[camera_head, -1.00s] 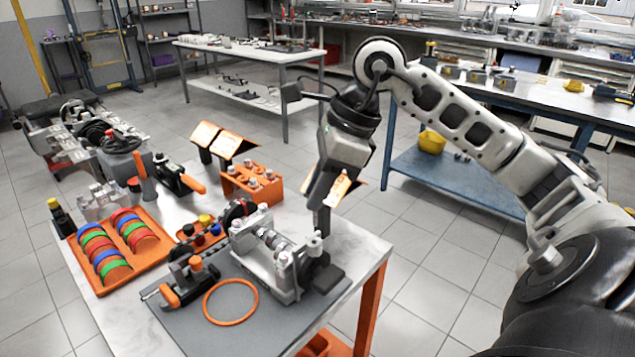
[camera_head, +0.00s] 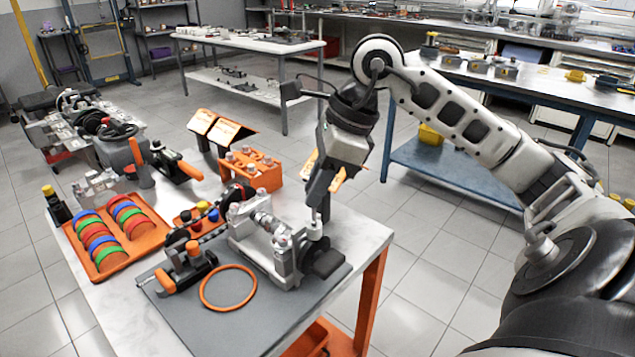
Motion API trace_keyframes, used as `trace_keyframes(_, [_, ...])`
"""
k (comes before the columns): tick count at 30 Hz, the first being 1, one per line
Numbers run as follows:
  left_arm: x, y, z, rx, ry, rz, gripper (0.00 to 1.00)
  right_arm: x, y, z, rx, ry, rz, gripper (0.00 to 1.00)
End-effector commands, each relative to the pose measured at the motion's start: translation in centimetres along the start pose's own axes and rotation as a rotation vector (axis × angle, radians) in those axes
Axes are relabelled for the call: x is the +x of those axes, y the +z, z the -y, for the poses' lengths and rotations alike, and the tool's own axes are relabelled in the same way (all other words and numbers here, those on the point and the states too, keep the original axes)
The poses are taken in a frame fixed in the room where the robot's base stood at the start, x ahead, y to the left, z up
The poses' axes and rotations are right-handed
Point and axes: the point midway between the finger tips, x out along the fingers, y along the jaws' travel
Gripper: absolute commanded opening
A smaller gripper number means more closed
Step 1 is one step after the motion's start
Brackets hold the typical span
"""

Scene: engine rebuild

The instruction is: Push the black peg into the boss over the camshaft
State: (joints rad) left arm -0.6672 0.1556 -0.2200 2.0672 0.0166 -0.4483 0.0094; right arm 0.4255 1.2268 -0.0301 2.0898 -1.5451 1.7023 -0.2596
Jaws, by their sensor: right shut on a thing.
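The camshaft (camera_head: 264,219) lies in a grey metal block (camera_head: 262,250) on the dark mat near the table's front right. A pale upright post (camera_head: 314,231), which looks like the boss, stands at the block's right end. My right gripper (camera_head: 319,212) points down with its fingertips just over this post. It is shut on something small. The black peg is not clear to see; the fingers hide what they hold, so I cannot tell whether it touches the boss. My left gripper is not in view.
An orange ring (camera_head: 228,287) and an orange-and-black tool (camera_head: 184,268) lie left of the block. An orange tray of coloured rings (camera_head: 152,240) and an orange rack (camera_head: 253,174) stand behind. The mat's front (camera_head: 268,318) is clear.

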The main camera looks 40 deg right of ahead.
Motion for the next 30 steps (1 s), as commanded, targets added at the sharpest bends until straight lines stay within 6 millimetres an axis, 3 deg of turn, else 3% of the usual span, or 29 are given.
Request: trace_keyframes(30, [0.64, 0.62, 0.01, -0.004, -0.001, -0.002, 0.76, 0.77, -0.27, 0.01, 0.0, 0.0, 0.001, 0.0])
